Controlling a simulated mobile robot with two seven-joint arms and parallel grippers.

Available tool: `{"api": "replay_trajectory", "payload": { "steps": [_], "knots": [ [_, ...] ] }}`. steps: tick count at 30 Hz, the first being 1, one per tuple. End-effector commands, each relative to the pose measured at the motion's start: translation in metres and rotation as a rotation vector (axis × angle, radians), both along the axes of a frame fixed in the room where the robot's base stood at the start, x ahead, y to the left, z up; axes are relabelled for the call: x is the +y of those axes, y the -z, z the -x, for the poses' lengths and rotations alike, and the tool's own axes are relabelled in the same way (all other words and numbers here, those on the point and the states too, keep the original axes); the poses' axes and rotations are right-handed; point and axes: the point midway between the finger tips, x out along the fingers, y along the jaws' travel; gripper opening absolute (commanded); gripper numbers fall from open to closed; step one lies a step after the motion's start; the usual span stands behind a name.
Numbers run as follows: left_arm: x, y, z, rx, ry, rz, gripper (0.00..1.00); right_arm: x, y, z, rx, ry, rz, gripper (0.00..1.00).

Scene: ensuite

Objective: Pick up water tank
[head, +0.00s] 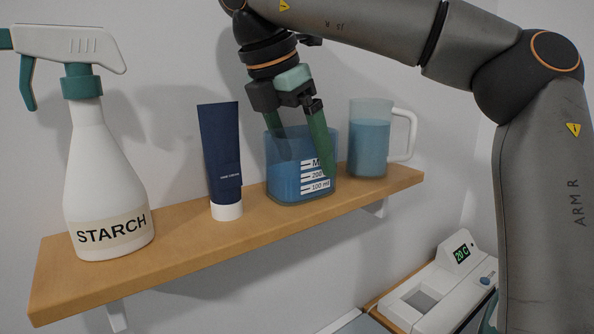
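The water tank (287,186) is a see-through blue box-shaped container with white level marks such as 200 and 100 ml. It stands upright on the wooden shelf. My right gripper (304,160) comes down from above, its two green fingers apart at the tank. The right-hand finger passes in front of the marked face and covers part of the label. The left-hand finger shows at the tank's far left, partly seen through its wall. Whether both fingers touch the tank is not clear. My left gripper is not in view.
On the shelf (185,240), a starch spray bottle (100,180) and a blue hand-cream tube (220,150) stand left of the tank. A handled jug of blue liquid (368,145) stands close on its right. A white device with a 20 C display (440,290) sits lower right.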

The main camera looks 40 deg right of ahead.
Motion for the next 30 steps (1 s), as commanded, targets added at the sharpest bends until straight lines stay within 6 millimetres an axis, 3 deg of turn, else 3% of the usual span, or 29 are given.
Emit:
{"api": "replay_trajectory", "payload": {
  "steps": [2, 23, 30],
  "knots": [
    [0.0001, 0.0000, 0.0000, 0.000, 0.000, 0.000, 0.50, 0.0001, 0.0000, -0.0002, 0.000, 0.000, 0.000, 0.88],
    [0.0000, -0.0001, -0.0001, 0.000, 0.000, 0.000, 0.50, 0.0002, 0.0000, -0.0003, 0.000, -0.001, 0.000, 0.09],
    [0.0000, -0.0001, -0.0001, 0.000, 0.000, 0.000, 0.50, 0.0004, -0.0007, -0.0003, -0.001, 0.000, 0.001, 0.08]
  ]
}}
